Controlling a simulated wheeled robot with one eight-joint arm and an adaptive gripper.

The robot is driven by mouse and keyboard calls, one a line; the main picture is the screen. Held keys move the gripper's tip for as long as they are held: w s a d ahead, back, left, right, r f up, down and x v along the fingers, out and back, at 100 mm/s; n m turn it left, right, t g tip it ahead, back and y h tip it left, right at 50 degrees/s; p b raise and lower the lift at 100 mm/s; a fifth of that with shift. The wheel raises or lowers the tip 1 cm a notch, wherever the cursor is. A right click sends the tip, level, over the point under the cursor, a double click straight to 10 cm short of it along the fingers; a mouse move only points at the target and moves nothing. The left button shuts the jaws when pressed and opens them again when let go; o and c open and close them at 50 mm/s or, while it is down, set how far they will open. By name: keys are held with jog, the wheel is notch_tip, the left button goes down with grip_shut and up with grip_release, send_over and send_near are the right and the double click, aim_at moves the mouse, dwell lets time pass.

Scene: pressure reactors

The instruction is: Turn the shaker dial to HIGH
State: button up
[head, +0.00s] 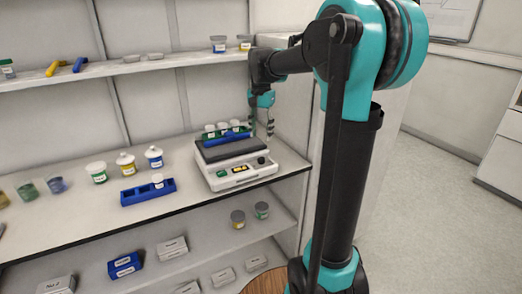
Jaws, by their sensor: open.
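The shaker (213,181) is a white box with a dark top platform, standing on the bench in the head view. Its front has a green button, a small yellow display (240,169) and a black round dial (261,160) at the right end. The dial's setting is too small to read. A blue rack (228,136) with several white-capped jars sits on the platform. My gripper (261,127) points down, open and empty, above and behind the dial at the platform's right end. It appears apart from the dial.
Left of the shaker, a blue rack (135,197) holds one white-capped jar. Several jars stand farther left on the bench (80,215). A shelf (120,68) runs above at the back, and a lower shelf (200,250) holds boxes and jars. Free bench lies before the blue rack.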

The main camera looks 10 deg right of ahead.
aim_at(261, 158)
notch_tip(261, 158, up, 7)
jog(key=n, duration=1)
notch_tip(261, 158, down, 17)
jog(key=shift+s+f, duration=0.1)
grip_shut()
